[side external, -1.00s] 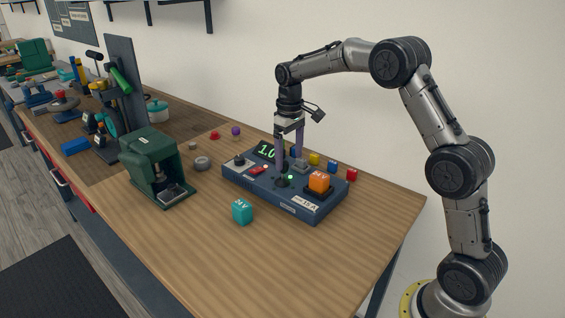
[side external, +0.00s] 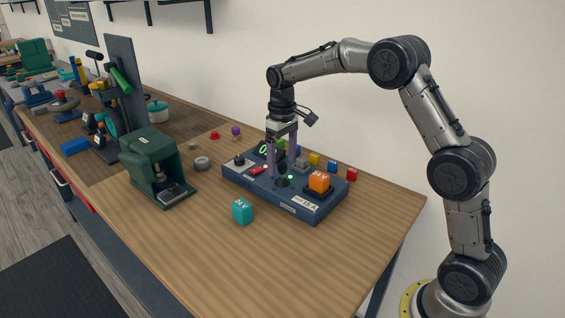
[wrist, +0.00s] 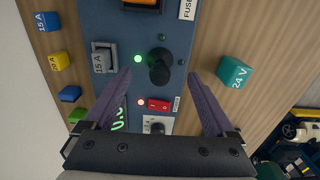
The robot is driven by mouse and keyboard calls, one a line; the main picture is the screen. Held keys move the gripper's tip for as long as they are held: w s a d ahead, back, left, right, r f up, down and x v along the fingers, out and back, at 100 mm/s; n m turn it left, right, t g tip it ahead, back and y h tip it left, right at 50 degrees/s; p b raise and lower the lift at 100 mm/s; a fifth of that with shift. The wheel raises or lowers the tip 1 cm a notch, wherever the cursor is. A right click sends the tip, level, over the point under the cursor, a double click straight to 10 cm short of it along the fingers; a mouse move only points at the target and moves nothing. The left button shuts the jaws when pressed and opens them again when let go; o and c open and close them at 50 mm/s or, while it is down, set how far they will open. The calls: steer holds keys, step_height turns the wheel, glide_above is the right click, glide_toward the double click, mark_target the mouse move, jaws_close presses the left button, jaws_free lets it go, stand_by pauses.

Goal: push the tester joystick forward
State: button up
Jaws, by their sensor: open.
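The tester (side external: 318,211) is a dark blue box on the wooden bench; its panel (wrist: 180,22) fills the middle of the wrist view. Its joystick (wrist: 160,68) is a black knob beside a lit green lamp. In the side view the joystick (side external: 282,181) is small and partly confused with my fingers. My gripper (wrist: 160,75) is open and points down over the panel. In the wrist view the joystick shows between the two purple fingertips, with a gap on each side. In the side view my gripper (side external: 282,165) is low over the tester.
An orange fuse block (side external: 319,181) and a red switch (wrist: 159,105) are on the panel. A teal cube (side external: 242,211) stands in front of the tester, several coloured cubes behind it. A green machine (side external: 156,170) stands to the left. The front right bench is clear.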

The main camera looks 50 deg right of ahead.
steer(key=shift+r, duration=3.5)
